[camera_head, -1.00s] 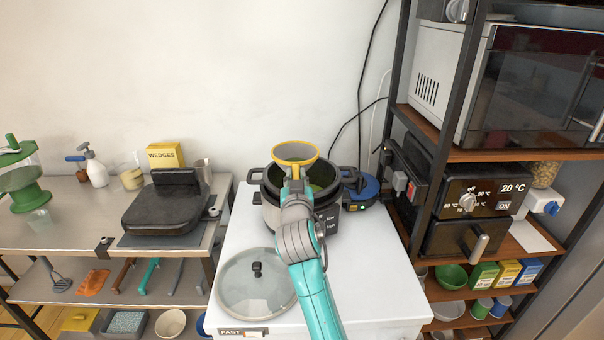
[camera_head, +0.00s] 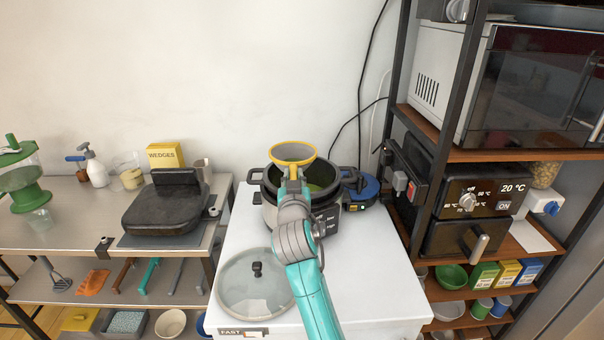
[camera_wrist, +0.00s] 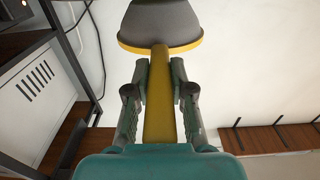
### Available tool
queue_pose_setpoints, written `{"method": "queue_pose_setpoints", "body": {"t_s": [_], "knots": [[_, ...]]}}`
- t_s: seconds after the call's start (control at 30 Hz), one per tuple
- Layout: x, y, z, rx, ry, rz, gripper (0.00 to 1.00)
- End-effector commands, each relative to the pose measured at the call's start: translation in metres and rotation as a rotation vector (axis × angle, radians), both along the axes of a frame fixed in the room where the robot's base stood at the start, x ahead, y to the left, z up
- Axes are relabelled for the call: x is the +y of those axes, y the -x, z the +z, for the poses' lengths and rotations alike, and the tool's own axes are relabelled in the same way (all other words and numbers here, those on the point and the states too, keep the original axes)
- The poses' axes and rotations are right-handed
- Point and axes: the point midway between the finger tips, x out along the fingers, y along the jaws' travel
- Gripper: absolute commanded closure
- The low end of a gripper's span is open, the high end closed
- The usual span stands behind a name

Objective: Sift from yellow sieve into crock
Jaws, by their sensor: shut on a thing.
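The yellow sieve (camera_head: 293,145) has a yellow rim and a grey mesh bowl. It is held above the crock (camera_head: 268,191), a dark pot with two side handles and greenish contents. My gripper (camera_wrist: 160,85) is shut on the sieve's yellow handle (camera_wrist: 158,115), with one finger on each side. The sieve's grey bowl (camera_wrist: 162,20) is beyond the fingertips in the wrist view. What the sieve holds is unclear. My arm hides part of the crock's front.
A glass lid (camera_head: 255,285) lies on the white counter (camera_head: 365,270) left of my arm. A blue round device (camera_head: 366,187) stands right of the crock. A shelf rack with a microwave (camera_head: 530,85) is at the right. A black press (camera_head: 165,205) is at the left.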

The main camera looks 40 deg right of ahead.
Motion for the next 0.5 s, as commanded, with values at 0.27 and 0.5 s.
{"method": "queue_pose_setpoints", "body": {"t_s": [0.27,0.5], "knots": [[-0.011,0.007,0.001,-0.002,0.001,-0.003,1.00],[-0.038,0.026,0.001,-0.003,0.001,-0.003,1.00]]}}
